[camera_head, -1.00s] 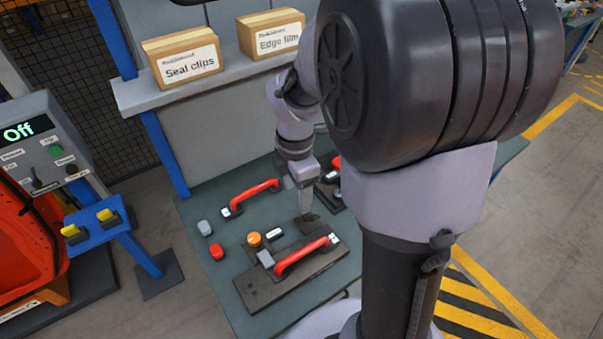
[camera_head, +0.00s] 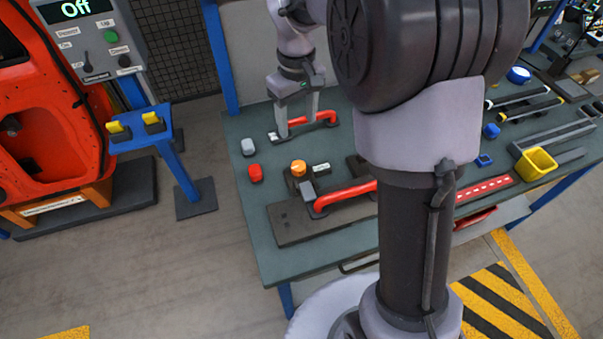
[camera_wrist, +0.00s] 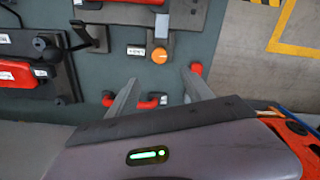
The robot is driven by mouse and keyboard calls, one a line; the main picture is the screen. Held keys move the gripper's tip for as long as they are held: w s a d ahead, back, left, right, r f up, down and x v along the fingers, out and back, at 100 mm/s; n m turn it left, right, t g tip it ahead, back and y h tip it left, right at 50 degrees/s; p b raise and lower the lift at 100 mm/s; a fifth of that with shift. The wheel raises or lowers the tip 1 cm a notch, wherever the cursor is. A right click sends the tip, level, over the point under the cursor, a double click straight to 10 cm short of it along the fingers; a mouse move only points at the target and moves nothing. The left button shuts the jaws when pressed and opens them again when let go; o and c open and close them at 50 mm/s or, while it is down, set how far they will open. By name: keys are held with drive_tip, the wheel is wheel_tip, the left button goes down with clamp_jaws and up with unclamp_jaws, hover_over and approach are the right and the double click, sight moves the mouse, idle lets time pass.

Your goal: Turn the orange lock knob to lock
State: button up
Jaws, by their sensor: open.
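The orange lock knob (camera_head: 298,168) sits on a small dark base on the workbench, beside a white label (camera_head: 321,168). It also shows in the wrist view (camera_wrist: 159,56), just beyond the fingertips. My gripper (camera_head: 298,122) is open and empty, its two fingers pointing down. In the head view it appears behind the knob, near the far red handle (camera_head: 322,117). In the wrist view my gripper (camera_wrist: 161,79) has its fingers spread to either side of the knob's line, apart from it. Which way the knob is turned is too small to tell.
A near red handle (camera_head: 345,196) on a dark plate lies close to the knob. A grey cap (camera_head: 248,147) and a red cap (camera_head: 256,173) stand to its left. A yellow bin (camera_head: 536,164) is at the right.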

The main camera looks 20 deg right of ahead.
sight(298, 166)
wheel_tip(298, 166, down, 16)
drive_tip(key=b, duration=0.6)
drive_tip(key=shift+f, duration=0.2)
clamp_jaws()
drive_tip(key=shift+m, duration=0.3)
drive_tip(key=m, duration=0.2)
drive_tip(key=shift+m, duration=0.3)
drive_tip(key=shift+m+p, duration=0.3)
drive_tip(key=shift+m, duration=1.9)
unclamp_jaws()
